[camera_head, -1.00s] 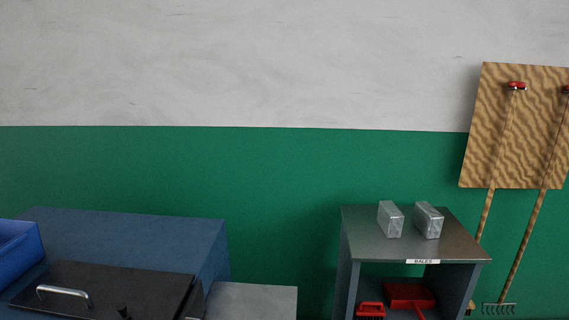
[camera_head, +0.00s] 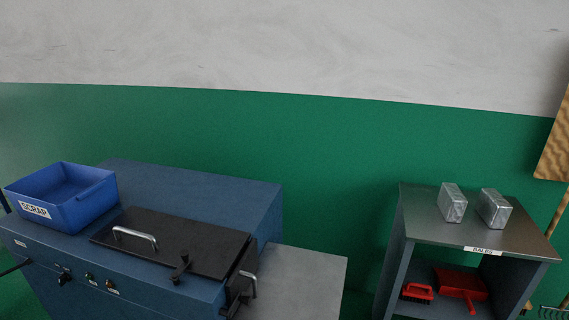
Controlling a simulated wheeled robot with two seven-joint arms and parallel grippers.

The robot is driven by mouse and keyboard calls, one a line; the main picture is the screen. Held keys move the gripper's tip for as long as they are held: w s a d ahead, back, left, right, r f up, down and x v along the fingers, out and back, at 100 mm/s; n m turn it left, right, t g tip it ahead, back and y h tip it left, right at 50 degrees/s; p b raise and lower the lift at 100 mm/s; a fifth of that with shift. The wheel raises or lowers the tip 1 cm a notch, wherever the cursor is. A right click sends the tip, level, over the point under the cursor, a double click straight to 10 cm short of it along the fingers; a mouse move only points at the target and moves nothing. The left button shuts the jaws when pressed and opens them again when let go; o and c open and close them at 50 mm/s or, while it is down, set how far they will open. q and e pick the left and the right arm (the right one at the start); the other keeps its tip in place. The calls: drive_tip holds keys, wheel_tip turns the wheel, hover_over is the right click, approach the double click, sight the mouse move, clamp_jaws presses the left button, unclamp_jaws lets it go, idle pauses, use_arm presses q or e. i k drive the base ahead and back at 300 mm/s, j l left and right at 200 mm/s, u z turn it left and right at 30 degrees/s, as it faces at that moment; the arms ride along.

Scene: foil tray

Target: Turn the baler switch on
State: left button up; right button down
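The baler is a blue machine (camera_head: 235,198) at the lower left. Its black lid (camera_head: 180,240) with a silver handle lies closed on top. Its front panel carries a black switch knob (camera_head: 64,276) at the left, then small buttons or lamps (camera_head: 89,277) to the right of it. The knob's exact setting is too small to tell. A black latch lever (camera_head: 181,267) sits at the lid's front right. Neither of my grippers is in view.
A blue bin (camera_head: 66,203) marked SCRAP stands on the baler's left end. A grey side table (camera_head: 305,285) adjoins it on the right. Further right, a shelf (camera_head: 425,225) labelled BALES holds two silver bales (camera_head: 453,203) and red cleaning tools (camera_head: 460,285).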

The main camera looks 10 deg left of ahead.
sight(64, 277)
drive_tip(key=u, duration=1.3)
